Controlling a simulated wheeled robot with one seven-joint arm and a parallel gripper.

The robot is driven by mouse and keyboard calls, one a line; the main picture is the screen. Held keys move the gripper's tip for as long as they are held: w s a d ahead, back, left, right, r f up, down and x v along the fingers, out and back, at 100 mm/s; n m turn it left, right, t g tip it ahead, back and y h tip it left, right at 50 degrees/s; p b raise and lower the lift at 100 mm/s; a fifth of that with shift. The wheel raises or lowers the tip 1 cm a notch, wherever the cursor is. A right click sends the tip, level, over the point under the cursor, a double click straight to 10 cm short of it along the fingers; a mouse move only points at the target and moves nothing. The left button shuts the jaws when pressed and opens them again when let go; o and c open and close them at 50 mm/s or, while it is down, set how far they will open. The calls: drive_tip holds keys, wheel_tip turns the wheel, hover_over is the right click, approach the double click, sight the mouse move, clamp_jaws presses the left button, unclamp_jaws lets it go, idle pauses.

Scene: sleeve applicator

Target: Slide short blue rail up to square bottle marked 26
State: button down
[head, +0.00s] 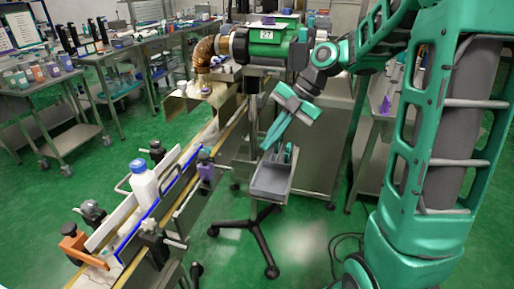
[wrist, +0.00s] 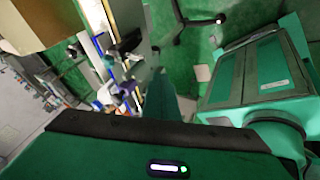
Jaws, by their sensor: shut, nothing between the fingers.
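A white square-shouldered bottle (head: 144,189) with a blue cap stands upright on the conveyor at the left of the head view. I cannot read its number. A blue-edged rail (head: 151,211) runs along the conveyor on the bottle's right side, with a dark loop handle (head: 170,179) on it. Whether the rail touches the bottle is not clear. My gripper (head: 267,148) is shut and empty, pointing down, to the right of the conveyor and well apart from the rail. In the wrist view its fingers (wrist: 160,80) are together, and a small blue strip shows beyond them.
A longer white rail (head: 108,226) lies on the bottle's left. Clamps with dark knobs (head: 151,232) line the conveyor. A grey tray (head: 270,181) on a wheeled stand is just below my gripper. The green machine (head: 270,48) marked 27 stands behind.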

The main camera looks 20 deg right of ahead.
sight(226, 167)
drive_tip(key=w+a+f, duration=0.3)
drive_tip(key=a+f, duration=0.4)
drive_tip(key=f, duration=0.1)
drive_tip(key=shift+a, duration=0.35)
drive_tip(key=shift+w, duration=0.15)
drive_tip(key=shift+w+a+r, duration=0.1)
drive_tip(key=shift+w+a, duration=0.35)
drive_tip(key=shift+a, duration=0.2)
drive_tip(key=shift+w+a, duration=0.45)
drive_tip(key=shift+a, duration=0.15)
drive_tip(key=shift+s+d, duration=0.1)
